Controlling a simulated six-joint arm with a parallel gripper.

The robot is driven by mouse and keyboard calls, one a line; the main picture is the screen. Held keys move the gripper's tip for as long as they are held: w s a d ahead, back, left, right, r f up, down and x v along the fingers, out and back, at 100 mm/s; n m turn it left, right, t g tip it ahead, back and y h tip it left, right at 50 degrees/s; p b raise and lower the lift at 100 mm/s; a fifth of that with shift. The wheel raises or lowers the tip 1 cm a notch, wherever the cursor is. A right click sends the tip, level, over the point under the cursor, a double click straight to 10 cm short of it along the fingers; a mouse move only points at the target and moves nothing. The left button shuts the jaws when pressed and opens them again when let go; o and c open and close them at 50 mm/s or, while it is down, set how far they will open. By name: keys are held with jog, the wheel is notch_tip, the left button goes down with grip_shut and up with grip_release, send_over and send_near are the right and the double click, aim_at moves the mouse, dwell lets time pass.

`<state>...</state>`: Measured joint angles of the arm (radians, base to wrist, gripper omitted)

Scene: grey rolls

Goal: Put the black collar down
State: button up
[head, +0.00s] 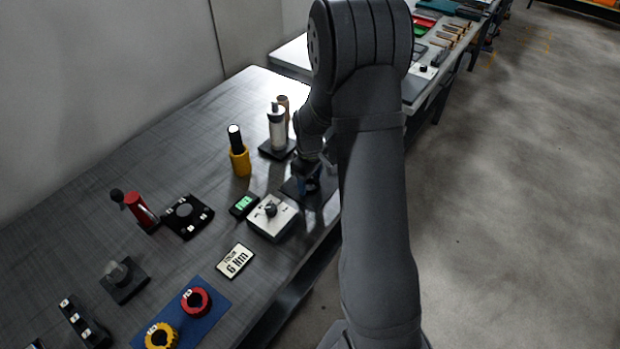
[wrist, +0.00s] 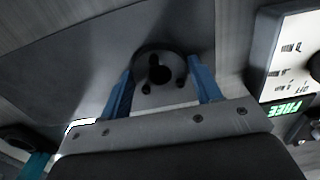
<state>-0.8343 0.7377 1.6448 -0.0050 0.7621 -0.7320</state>
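The black collar (wrist: 158,52) shows in the wrist view as a dark ring between the two blue fingers of my gripper (wrist: 160,72). The fingertips appear to press on its left and right sides. In the head view my gripper (head: 308,183) points down over a dark square plate (head: 291,190) near the table's right edge. The collar (head: 313,185) is a small dark ring there, partly hidden by the fingers. I cannot tell whether it touches the plate.
A grey box with a knob (head: 272,217) stands close in front of the plate, with a green display (head: 244,205) beside it. A white cylinder (head: 277,128) and a yellow holder (head: 240,161) stand behind. The table (head: 75,225) has bare room at far left.

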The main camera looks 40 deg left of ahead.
jog(key=shift+o, duration=1.3)
notch_tip(320, 180, up, 12)
jog(key=shift+r, duration=0.2)
jog(key=shift+f, duration=0.1)
jog(key=shift+f, duration=4.05)
